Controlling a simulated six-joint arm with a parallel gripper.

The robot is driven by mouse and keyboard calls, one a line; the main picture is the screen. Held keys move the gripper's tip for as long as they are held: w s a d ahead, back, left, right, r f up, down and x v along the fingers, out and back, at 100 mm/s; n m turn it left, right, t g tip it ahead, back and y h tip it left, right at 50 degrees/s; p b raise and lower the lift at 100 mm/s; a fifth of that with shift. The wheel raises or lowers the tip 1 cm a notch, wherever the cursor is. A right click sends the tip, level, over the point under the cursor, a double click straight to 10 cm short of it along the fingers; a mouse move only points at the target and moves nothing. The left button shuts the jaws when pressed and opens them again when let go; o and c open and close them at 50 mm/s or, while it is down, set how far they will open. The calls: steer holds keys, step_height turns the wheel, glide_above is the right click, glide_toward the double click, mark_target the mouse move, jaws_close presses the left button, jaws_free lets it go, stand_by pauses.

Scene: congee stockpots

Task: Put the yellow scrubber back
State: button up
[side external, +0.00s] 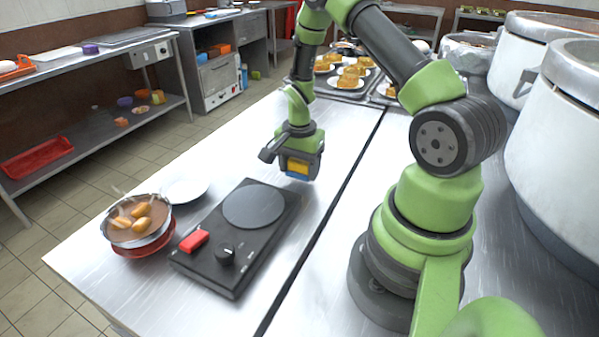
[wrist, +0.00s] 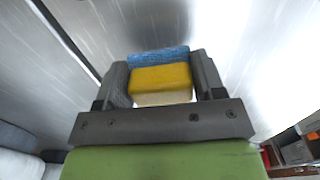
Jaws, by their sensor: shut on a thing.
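The yellow scrubber (wrist: 160,79) is a yellow block with a blue layer on one face. In the wrist view it sits between the two fingers of my gripper (wrist: 163,80), which is shut on it. In the side external view the scrubber (side external: 298,166) shows at the lower end of my gripper (side external: 297,170), above the steel table (side external: 228,156), beyond the hot plate. The fingers cover its sides. I cannot tell exactly how far it is above the table.
A black hot plate (side external: 238,258) with a red block and a knob stands nearer the camera. Left of it are a white plate (side external: 185,190) and a bowl of food (side external: 138,219). Trays of food (side external: 345,82) are at the back. Large pots (side external: 560,125) stand right.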

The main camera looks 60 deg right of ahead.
steer(key=shift+f, duration=0.8)
steer(key=shift+f, duration=0.15)
steer(key=o, duration=0.9)
